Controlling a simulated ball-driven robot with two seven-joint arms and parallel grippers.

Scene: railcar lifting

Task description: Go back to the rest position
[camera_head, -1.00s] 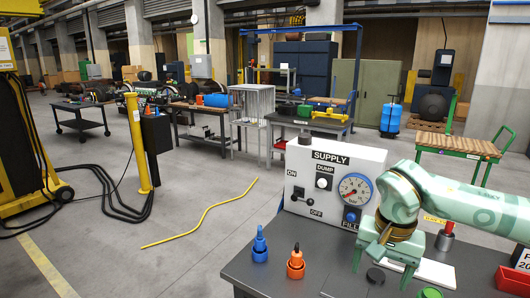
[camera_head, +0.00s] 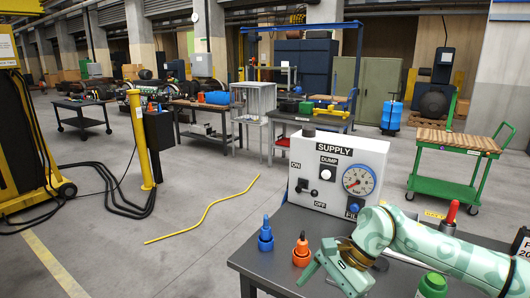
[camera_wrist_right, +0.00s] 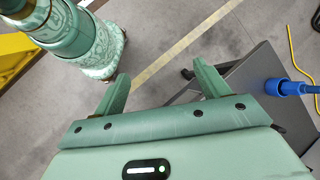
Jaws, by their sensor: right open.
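My right gripper (camera_head: 325,285) is low over the front of the grey bench (camera_head: 262,266), pointing down and to the left in the head view. Its two fingers are spread apart with nothing between them, as the right wrist view (camera_wrist_right: 162,72) shows. The gripper is in front of the white supply panel (camera_head: 337,174) and to the right of an orange fitting (camera_head: 301,252).
A blue fitting (camera_head: 265,238) stands at the bench's left side; it also shows in the right wrist view (camera_wrist_right: 290,88). A green-capped container (camera_head: 432,285) is near my right forearm. A yellow hose (camera_head: 208,208) lies on the floor, otherwise clear there.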

